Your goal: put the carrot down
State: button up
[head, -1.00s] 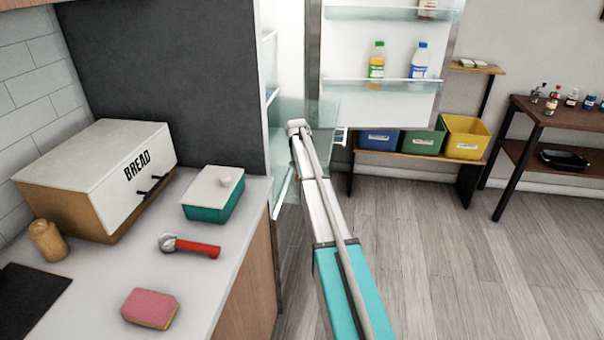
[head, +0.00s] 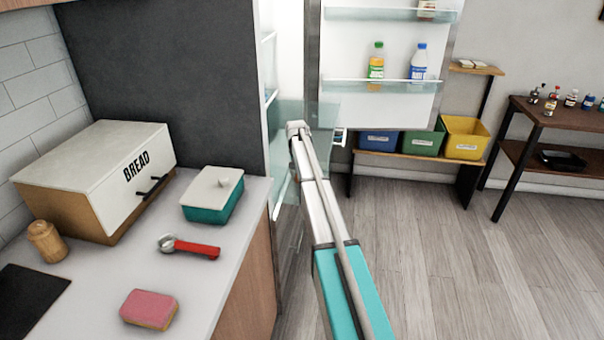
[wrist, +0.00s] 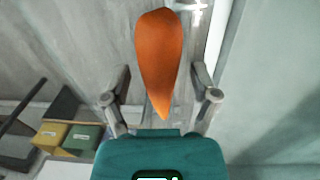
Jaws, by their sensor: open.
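The orange carrot (wrist: 159,50) shows in the wrist view, its narrow tip pointing toward my gripper's palm. My gripper (wrist: 161,78) is open, with one finger on each side of the carrot and a visible gap on both sides. It does not grip the carrot. What bears the carrot is hard to tell; the grey floor shows around it. In the head view my arm reaches to the open fridge (head: 268,60), beside its glass shelves. The carrot and my fingers cannot be made out there.
The fridge door (head: 385,45) stands open with bottles on its shelf. The counter (head: 110,290) at left holds a bread box (head: 100,170), a teal lidded dish (head: 212,196), a red-handled tool (head: 190,247) and a sponge (head: 149,309). Coloured bins (head: 466,138) stand beyond.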

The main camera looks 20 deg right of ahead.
notch_tip(320, 180, up, 12)
jog(key=p, duration=1.2)
jog(key=shift+w+a, duration=0.25)
jog(key=shift+a, duration=0.15)
jog(key=shift+r, duration=0.15)
